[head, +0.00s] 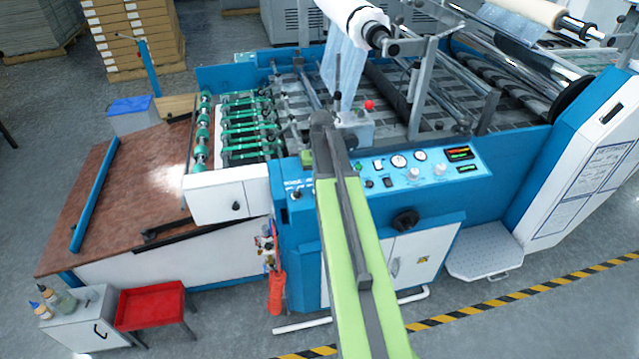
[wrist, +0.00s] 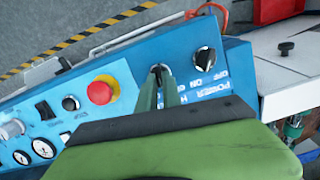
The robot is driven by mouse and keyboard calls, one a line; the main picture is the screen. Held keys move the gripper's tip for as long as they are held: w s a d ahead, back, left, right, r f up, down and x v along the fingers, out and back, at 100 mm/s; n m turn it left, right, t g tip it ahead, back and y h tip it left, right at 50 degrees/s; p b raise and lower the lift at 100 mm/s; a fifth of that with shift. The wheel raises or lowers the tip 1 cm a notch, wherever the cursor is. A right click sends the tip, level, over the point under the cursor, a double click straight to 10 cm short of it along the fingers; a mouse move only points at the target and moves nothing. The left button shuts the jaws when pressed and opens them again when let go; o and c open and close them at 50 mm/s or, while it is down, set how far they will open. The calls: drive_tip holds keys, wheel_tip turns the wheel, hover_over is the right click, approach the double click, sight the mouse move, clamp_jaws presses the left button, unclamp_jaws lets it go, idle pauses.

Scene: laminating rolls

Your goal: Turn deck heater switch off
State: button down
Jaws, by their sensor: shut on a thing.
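The blue control panel (head: 455,185) is on the front of the laminating machine. It also fills the middle of the wrist view (wrist: 125,70), turned about. My gripper (wrist: 160,84) reaches down onto it with both fingers shut around a small grey switch (wrist: 160,69). The label beside this switch is mostly hidden by my gripper; only an "H" shows, so its position is unclear. A black knob (wrist: 204,58) marked POWER, ON and OFF sits to its right. In the head view my arm hides my gripper and that part of the panel.
A red emergency button (wrist: 101,91) on a yellow base sits left of my fingers in the wrist view. A red stool (head: 150,308) and a grey cabinet (head: 78,318) stand at the lower left.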

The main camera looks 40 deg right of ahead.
drive_tip(key=n, duration=0.3)
drive_tip(key=shift+s+a+f+n+h, duration=0.1)
drive_tip(key=shift+a+f+n+h, duration=0.05)
drive_tip(key=shift+a+n+h, duration=0.15)
drive_tip(key=shift+n+h, duration=0.3)
drive_tip(key=shift+n, duration=1.5)
drive_tip(key=c, duration=1.5)
unclamp_jaws()
drive_tip(key=shift+a, duration=0.1)
drive_tip(key=shift+w+f, duration=0.1)
drive_tip(key=shift+w, duration=0.1)
drive_tip(key=r+p, duration=0.5)
drive_tip(key=a+r+p, duration=0.1)
drive_tip(key=r+p, duration=1.1)
drive_tip(key=shift+s+a+r, duration=0.15)
drive_tip(key=shift+a+r, duration=0.1)
drive_tip(key=shift+a, duration=0.05)
